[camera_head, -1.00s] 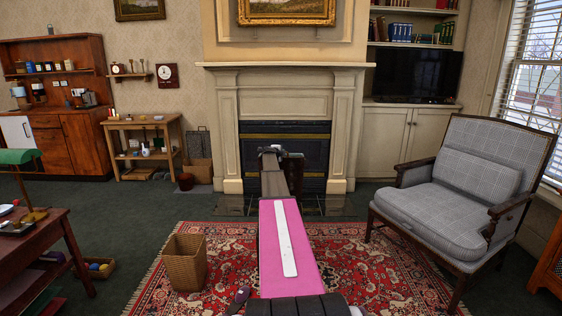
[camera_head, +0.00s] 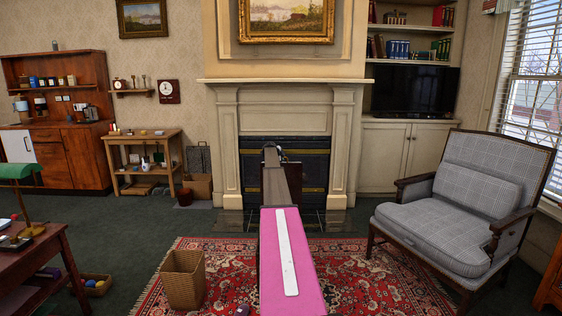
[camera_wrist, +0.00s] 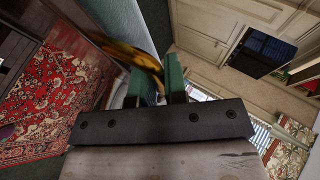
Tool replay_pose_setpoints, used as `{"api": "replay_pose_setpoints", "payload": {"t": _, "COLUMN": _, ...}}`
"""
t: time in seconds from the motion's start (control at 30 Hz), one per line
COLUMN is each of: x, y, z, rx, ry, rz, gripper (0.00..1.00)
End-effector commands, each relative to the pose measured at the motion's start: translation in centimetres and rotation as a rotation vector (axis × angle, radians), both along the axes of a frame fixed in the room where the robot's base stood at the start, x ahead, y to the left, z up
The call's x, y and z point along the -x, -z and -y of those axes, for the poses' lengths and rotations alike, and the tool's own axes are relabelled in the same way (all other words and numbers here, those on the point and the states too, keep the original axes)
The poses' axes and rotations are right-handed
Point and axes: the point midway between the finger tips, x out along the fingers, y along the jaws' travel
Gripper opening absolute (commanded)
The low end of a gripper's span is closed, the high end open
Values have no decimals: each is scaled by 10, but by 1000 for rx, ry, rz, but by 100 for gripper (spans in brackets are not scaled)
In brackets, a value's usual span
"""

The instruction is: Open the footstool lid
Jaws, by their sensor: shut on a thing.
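In the wrist view my gripper (camera_wrist: 158,88), with two green fingers, is shut on the gold-brown edge piece (camera_wrist: 138,55) of a dark-framed, grey-blue panel, which appears to be the footstool lid (camera_wrist: 128,18). The panel stands steeply in this turned view. How far the lid is open cannot be told. In the head view my pink and grey arm reaches forward over the rug toward the fireplace. My fingertips and the footstool are not clear there, hidden by or beyond the arm.
A wicker basket (camera_head: 183,280) stands on the red rug (camera_head: 365,270), left of my arm. A checked armchair (camera_head: 455,215) stands at the right, and a wooden table (camera_head: 50,252) at the left. The fireplace (camera_head: 315,165) is ahead. Green carpet (camera_head: 130,215) is clear at the left.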

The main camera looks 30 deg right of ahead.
Motion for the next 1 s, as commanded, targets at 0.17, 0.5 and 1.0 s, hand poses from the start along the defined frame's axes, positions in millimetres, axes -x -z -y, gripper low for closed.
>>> {"api": "replay_pose_setpoints", "payload": {"t": 0.17, "x": -2, "y": 0, "z": 2, "rx": 3, "ry": -4, "rz": -11, "gripper": 0}}
{"api": "replay_pose_setpoints", "payload": {"t": 0.5, "x": -1, "y": 0, "z": 2, "rx": 3, "ry": -2, "rz": -11, "gripper": 37}}
{"api": "replay_pose_setpoints", "payload": {"t": 1.0, "x": 5, "y": -4, "z": -8, "rx": -2, "ry": -1, "rz": -9, "gripper": 37}}
